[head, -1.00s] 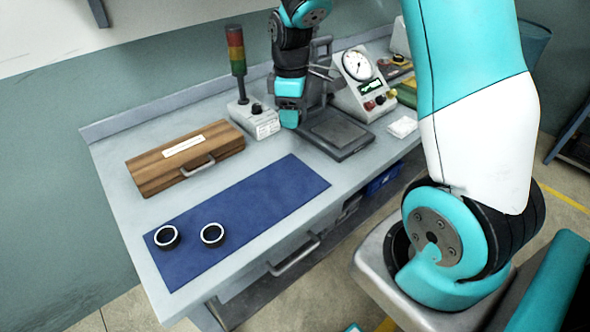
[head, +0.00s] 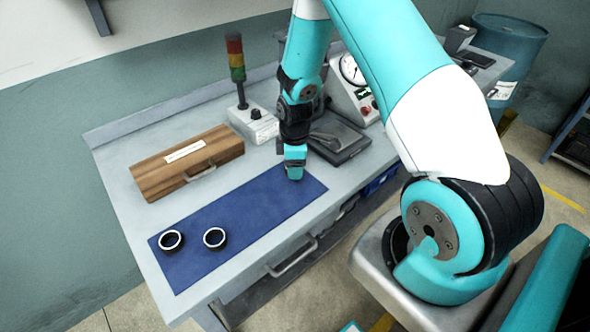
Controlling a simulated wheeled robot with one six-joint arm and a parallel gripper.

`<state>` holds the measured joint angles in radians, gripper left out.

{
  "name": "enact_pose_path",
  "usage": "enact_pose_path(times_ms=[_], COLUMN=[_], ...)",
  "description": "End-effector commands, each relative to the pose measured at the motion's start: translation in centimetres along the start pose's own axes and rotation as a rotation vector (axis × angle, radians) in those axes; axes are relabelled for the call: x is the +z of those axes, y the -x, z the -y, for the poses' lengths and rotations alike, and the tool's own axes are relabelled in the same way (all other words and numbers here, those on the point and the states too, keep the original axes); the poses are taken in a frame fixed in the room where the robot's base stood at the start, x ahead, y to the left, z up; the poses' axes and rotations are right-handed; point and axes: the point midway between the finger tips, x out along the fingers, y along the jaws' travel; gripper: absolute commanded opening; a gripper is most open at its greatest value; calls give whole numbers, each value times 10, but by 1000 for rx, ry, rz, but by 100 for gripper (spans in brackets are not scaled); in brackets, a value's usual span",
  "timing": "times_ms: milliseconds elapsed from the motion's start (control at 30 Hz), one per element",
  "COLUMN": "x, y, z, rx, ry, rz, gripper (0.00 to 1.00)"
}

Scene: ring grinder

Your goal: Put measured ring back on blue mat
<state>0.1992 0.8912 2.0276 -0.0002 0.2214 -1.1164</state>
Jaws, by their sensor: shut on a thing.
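The blue mat (head: 245,205) lies along the front of the bench. Two dark rings with bright rims rest on its left part, one ring (head: 171,241) at the far left and another ring (head: 215,238) to its right. My gripper (head: 294,173) points down over the mat's right end, close above it. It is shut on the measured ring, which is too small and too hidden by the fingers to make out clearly. I cannot tell whether the ring touches the mat.
A wooden case (head: 187,162) lies behind the mat. The mat's middle is clear.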

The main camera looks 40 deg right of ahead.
Motion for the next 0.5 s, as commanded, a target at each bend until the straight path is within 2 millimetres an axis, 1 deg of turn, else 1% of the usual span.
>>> enact_pose_path(times_ms=[100, 200, 500], x=[0, 0, 0], y=[-18, -28, -31], z=[1, 0, 0], rx=[-4, -2, 0], ry=[0, 0, 0], rz=[2, 1, 0], gripper=[24, 24, 24])
